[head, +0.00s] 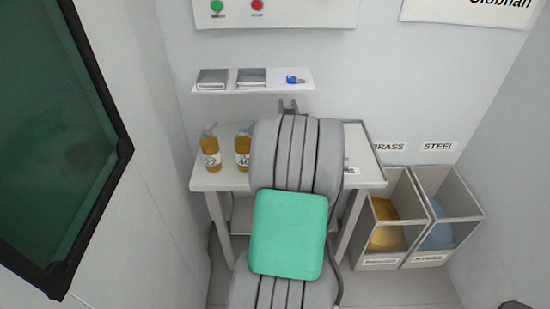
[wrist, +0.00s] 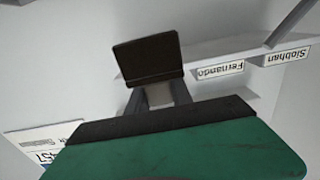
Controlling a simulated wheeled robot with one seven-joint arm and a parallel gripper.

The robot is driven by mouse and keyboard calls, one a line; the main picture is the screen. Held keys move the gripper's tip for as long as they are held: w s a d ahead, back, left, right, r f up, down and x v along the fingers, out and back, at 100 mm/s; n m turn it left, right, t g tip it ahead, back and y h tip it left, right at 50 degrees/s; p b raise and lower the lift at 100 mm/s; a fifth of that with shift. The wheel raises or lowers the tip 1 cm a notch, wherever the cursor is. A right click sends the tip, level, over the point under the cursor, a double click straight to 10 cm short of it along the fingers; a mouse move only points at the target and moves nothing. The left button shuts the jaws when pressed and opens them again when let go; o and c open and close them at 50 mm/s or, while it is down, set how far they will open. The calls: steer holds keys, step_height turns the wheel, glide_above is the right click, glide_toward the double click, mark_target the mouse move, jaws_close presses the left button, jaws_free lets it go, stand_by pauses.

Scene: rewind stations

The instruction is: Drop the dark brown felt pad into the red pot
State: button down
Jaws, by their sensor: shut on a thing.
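The dark brown felt pad (wrist: 148,58) shows in the wrist view as a flat, dark, squarish piece at the upper middle. My gripper (wrist: 160,94) is shut on it, with the pale grey fingers meeting its lower edge. The pad is held up, apart from the wall behind it. I cannot make out the pad in the head view, where my arm covers the middle. The red pot shows in neither view.
A table (head: 370,170) carries amber bottles (head: 211,153). Above it is a narrow wall shelf (head: 270,88) with small trays and a blue item. BRASS (head: 381,262) and STEEL (head: 428,259) bins stand right. A dark framed green panel (head: 55,130) is at left. Name labels (wrist: 220,71) appear upside down.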

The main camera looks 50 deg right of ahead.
steer(key=shift+s+f+b, duration=0.1)
steer(key=shift+f+b, duration=1.05)
steer(key=shift+f, duration=1.8)
steer(key=c, duration=1.1)
jaws_free()
steer(key=shift+o, duration=0.2)
steer(key=b+v, duration=0.1)
steer(key=v, duration=0.6)
steer(key=shift+s+a, duration=0.25)
